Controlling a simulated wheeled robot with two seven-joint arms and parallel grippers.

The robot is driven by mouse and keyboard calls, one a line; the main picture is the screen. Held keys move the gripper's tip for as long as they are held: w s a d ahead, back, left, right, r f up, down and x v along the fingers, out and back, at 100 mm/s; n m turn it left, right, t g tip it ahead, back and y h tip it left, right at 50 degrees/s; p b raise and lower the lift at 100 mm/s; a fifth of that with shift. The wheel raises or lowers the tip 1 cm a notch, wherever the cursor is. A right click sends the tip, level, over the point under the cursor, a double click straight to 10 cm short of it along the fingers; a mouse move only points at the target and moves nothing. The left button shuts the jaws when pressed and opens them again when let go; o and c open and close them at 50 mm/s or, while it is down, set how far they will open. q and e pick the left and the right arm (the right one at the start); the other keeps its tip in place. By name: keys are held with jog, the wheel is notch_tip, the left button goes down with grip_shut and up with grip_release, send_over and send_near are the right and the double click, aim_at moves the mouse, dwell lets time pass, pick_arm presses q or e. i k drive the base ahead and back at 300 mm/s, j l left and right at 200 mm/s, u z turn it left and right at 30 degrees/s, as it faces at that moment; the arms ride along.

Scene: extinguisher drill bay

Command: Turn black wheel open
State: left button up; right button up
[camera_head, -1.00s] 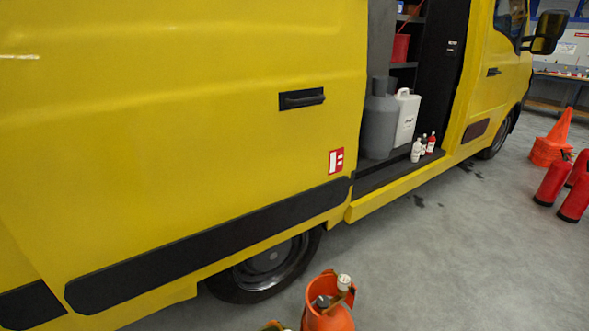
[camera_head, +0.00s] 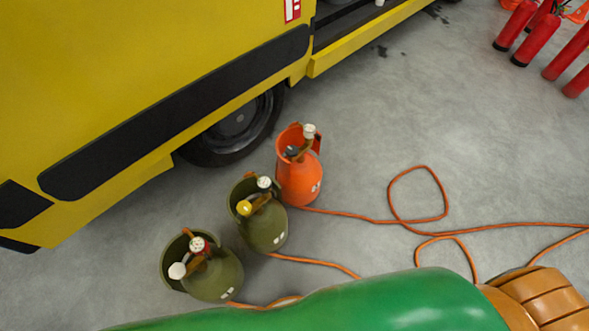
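Three squat gas cylinders stand on the floor beside the yellow van. The orange cylinder (camera_head: 299,181) is farthest back, with a small dark wheel (camera_head: 292,153) inside its collar and a white round gauge at the top. The dark wheel looks black or dark blue; its turn position is too small to tell. A green cylinder (camera_head: 266,231) in the middle has a yellow wheel (camera_head: 244,208). Neither gripper is in view.
The yellow van (camera_head: 110,80) with its black wheel tyre (camera_head: 237,128) stands close behind the cylinders. Orange hoses (camera_head: 340,216) run from the cylinders rightward over the grey floor. Red extinguishers (camera_head: 534,40) stand at the upper right. The floor between is mostly clear.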

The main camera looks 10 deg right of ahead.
aim_at(292, 151)
jog(key=i+l+u, duration=0.15)
jog(key=l, duration=0.2)
jog(key=i+l+u, duration=0.35)
jog(key=l, duration=0.35)
jog(key=i+l+u, duration=0.2)
jog(key=l, duration=0.2)
jog(key=i+l+u, duration=0.15)
jog(key=l, duration=0.3)
jog(key=l+u, duration=0.2)
jog(key=l, duration=0.2)
jog(key=i+l+u, duration=0.15)
jog(key=l, duration=0.3)
